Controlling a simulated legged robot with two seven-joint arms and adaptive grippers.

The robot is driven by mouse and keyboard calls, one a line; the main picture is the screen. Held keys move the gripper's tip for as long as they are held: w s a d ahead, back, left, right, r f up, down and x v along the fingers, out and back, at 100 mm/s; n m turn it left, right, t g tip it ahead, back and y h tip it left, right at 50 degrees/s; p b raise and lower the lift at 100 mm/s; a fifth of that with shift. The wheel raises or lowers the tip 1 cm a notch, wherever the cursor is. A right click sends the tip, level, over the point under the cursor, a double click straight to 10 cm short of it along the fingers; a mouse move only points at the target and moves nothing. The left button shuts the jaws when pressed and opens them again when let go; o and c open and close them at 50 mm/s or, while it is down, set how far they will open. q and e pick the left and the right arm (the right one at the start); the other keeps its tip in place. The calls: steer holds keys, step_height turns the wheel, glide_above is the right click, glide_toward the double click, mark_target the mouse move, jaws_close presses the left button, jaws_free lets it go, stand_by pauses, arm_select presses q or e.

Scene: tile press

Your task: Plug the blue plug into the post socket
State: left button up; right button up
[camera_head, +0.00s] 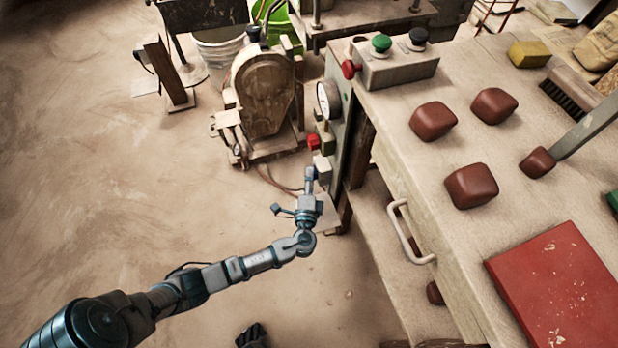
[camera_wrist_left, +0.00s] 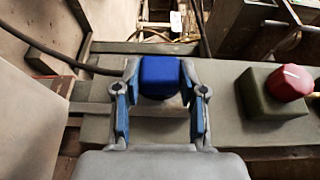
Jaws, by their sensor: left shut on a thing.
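The blue plug (camera_wrist_left: 160,76) is between the fingertips of my left gripper (camera_wrist_left: 160,105) in the left wrist view. The finger pads stand on both sides of it, and the gripper is shut on it. Behind the plug is a long grey-green surface; I cannot tell whether the plug touches it. In the head view my left gripper (camera_head: 308,187) is low beside the workbench's left side, near a small pale box. I cannot make out the plug there. A wooden post (camera_head: 165,70) stands on the floor at the upper left; no socket opening is clear on it.
A red button (camera_wrist_left: 288,83) on a green box (camera_wrist_left: 268,98) is just right of the gripper. The workbench (camera_head: 385,130) bears brown clay lumps (camera_head: 433,120) and a red board (camera_head: 560,285). A wooden wheeled machine (camera_head: 265,95) stands beyond the gripper. Open floor lies left.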

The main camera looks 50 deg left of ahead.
arm_select(q)
steer(key=shift+w+d+r, duration=0.15)
steer(key=shift+w+r, duration=0.05)
steer(key=shift+w, duration=0.2)
jaws_close()
steer(key=o, duration=1.2)
jaws_free()
steer(key=shift+w, duration=0.15)
steer(key=shift+d, duration=0.1)
steer(key=shift+f, duration=0.1)
steer(key=v, duration=1.2)
steer(key=shift+f, duration=0.15)
